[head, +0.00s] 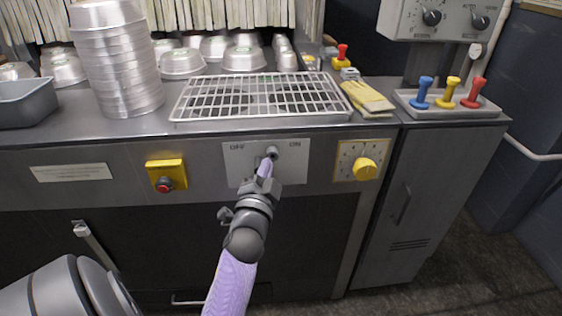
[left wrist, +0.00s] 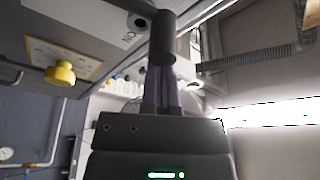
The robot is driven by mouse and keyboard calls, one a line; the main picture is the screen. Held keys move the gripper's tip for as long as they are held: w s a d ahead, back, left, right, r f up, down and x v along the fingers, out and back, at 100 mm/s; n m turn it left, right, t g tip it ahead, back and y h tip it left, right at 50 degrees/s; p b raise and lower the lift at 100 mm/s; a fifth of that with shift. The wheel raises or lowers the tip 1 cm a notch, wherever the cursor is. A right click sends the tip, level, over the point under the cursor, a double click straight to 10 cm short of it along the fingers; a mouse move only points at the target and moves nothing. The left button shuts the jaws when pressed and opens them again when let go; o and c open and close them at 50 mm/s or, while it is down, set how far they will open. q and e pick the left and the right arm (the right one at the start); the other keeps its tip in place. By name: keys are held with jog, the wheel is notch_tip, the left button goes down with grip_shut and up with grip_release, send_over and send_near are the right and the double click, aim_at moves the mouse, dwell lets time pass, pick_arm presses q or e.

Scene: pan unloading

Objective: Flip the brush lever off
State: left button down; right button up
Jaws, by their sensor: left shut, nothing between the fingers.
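The brush lever (head: 272,152) is a short grey lever on a pale plate (head: 238,172) marked OFF on the left and ON on the right. Its tip shows between the two words, nearer ON. My left gripper (head: 265,167) is shut with nothing between its fingers, and its fingertips are right at the lever, covering part of it. In the left wrist view, the dark cylindrical lever end (left wrist: 162,38) stands just beyond the shut fingertips (left wrist: 160,72). Whether they touch cannot be told. My right gripper is not in view.
A yellow box with a red button (head: 165,185) is left of the plate, and a yellow dial (head: 364,169) right of it. Above, a wire rack (head: 262,97), a tall pan stack (head: 118,60) and a yellow cloth (head: 367,98) lie on the counter.

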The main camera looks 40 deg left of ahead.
pick_arm(q)
jog(key=s+n, duration=0.1)
jog(key=a+n+y, duration=0.1)
jog(key=n, duration=0.1)
jog(key=shift+s+a+f, duration=0.2)
jog(key=shift+s+f, duration=0.05)
jog(key=shift+s, duration=0.1)
jog(key=shift+s+a+f+n+g+y+b, duration=0.2)
jog(key=shift+s+a+n+y, duration=0.2)
jog(key=shift+n, duration=0.4)
jog(key=shift+s+a+f+n+g+y+b, duration=0.15)
jog(key=shift+s+a+n+y+b, duration=0.15)
jog(key=shift+n, duration=0.5)
jog(key=shift+s, duration=0.1)
